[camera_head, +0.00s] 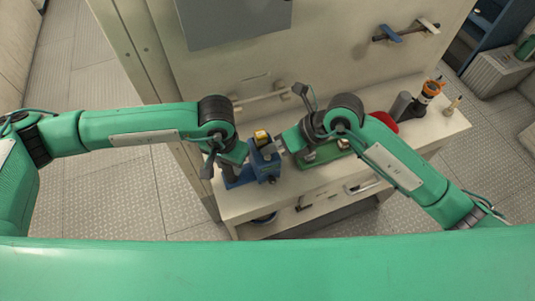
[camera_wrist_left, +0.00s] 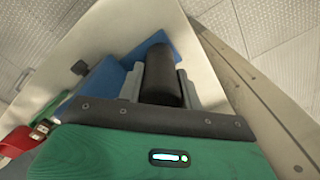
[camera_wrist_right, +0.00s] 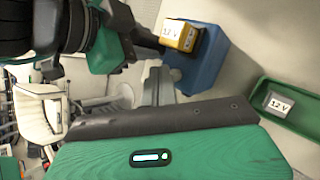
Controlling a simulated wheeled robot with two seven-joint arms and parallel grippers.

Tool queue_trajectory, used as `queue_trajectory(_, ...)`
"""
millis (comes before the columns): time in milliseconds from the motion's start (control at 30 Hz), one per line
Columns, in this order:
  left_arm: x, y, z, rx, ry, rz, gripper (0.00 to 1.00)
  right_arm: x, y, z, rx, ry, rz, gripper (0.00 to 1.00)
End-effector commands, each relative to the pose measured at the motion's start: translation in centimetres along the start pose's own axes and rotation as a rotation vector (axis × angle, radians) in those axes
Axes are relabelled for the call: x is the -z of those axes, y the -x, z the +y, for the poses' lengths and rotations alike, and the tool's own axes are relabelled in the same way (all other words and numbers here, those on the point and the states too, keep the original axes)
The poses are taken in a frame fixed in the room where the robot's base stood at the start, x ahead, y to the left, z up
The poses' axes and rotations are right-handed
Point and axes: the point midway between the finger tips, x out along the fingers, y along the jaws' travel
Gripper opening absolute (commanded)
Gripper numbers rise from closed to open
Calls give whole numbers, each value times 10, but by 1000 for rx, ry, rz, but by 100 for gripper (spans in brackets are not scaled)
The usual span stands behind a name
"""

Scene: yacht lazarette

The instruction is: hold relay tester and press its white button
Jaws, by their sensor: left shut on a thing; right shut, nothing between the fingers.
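The relay tester appears to be the blue body (camera_wrist_right: 207,62) with a yellow block labelled "12 V" (camera_wrist_right: 180,35) and a dark round grip (camera_wrist_left: 160,78). In the head view its yellow top (camera_head: 261,136) shows between my two grippers. My left gripper (camera_head: 243,154) is shut on the dark grip, which stands between its grey fingers in the left wrist view. My right gripper (camera_head: 281,147) is shut and empty, just right of the tester; its fingertips (camera_wrist_right: 158,82) show near the blue body, apparently apart from it. I cannot make out a white button.
A blue stand (camera_head: 238,179) sits on the pale bench (camera_head: 238,207) below my left gripper. A green tray (camera_wrist_right: 286,108) with a "12 V" label lies beside the tester. A red item (camera_head: 384,123) and an orange-topped bottle (camera_head: 430,91) stand further right.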

Motion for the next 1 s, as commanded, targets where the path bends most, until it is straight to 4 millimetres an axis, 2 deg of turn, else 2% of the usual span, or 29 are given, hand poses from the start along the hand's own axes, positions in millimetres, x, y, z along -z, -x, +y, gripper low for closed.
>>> queue_trajectory(1000,0,0,0,0,0,0,3,4,-6,-4,0,0,0,0)
